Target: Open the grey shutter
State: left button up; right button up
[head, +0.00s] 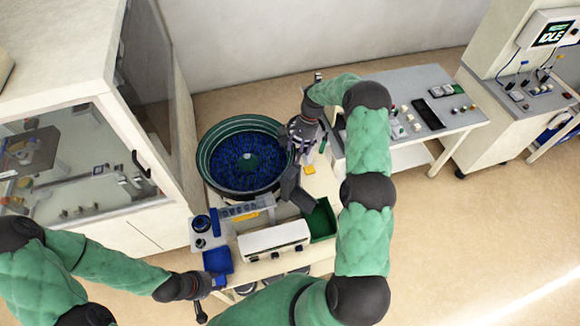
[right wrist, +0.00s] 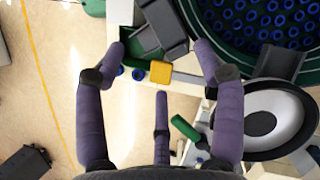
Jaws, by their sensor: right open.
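A dark grey hinged-looking part (head: 296,190), which I take to be the grey shutter, sits between the feeder bowl and the green bin. It also shows at the top of the right wrist view (right wrist: 165,24); I cannot tell how far it is open. A yellow block (right wrist: 160,73) is just below it there, and shows in the head view (head: 309,170). My right gripper (right wrist: 160,54) is open and empty, its purple fingers spread on either side of the yellow block; I cannot tell whether they touch anything. My left gripper (head: 216,283) is near the blue bin, its fingers too small to read.
The bowl feeder (head: 205,160) holds many blue rings. A green bin (head: 321,222), a white box (head: 273,239) and a blue bin (head: 217,262) crowd the bench. A control desk (head: 440,82) stands right, a glazed cabinet (head: 150,222) left. Floor at right is clear.

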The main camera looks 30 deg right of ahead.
aim_at(293, 173)
jog(key=p+x, duration=0.2)
jog(key=x, duration=0.7)
jog(key=shift+s+a, duration=0.1)
jog(key=shift+a+f, duration=0.1)
jog(key=shift+f, duration=0.35)
